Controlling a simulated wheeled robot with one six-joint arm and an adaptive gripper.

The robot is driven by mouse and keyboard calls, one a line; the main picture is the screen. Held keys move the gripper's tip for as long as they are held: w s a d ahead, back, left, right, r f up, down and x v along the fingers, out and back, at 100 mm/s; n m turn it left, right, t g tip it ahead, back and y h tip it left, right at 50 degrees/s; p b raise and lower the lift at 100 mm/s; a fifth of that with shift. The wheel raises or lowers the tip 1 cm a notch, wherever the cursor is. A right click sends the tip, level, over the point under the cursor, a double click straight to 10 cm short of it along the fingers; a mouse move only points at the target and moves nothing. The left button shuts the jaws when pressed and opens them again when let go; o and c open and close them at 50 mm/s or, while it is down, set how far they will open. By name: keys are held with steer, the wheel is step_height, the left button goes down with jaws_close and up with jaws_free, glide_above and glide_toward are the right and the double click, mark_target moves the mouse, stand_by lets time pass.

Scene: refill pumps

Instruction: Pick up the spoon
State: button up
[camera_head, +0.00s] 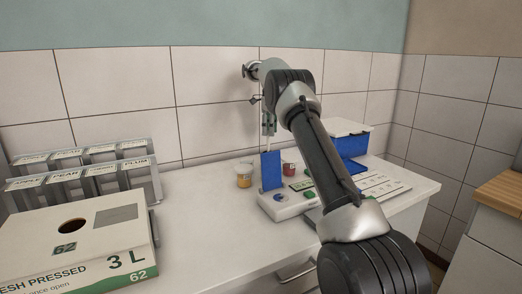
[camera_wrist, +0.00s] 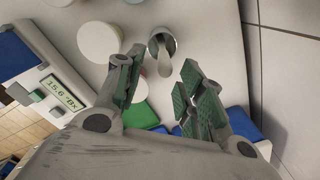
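The spoon (camera_wrist: 165,62) shows in the wrist view as a pale grey shape sticking up from a small round metal holder (camera_wrist: 154,45). It lies between and slightly beyond my fingertips. My gripper (camera_wrist: 162,70) is open, with a green-padded finger on either side and a gap around the spoon. I see no contact. In the head view my gripper (camera_head: 268,127) points down above an upright blue panel (camera_head: 271,172). A thin pale piece below the fingers may be the spoon's upper end; the panel hides what stands behind it.
A white device with a display (camera_head: 289,205) stands below the gripper. Cups of yellow (camera_head: 244,177) and red (camera_head: 289,170) contents flank the panel. A blue box (camera_head: 350,146) stands at the right. A large carton (camera_head: 75,245) and labelled dispensers (camera_head: 85,176) fill the counter's left.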

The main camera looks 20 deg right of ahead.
mark_target(268, 144)
steer(key=f, duration=0.8)
steer(key=shift+w+a+f, duration=0.1)
steer(key=shift+w+f, duration=0.25)
steer(key=shift+w, duration=0.05)
jaws_close()
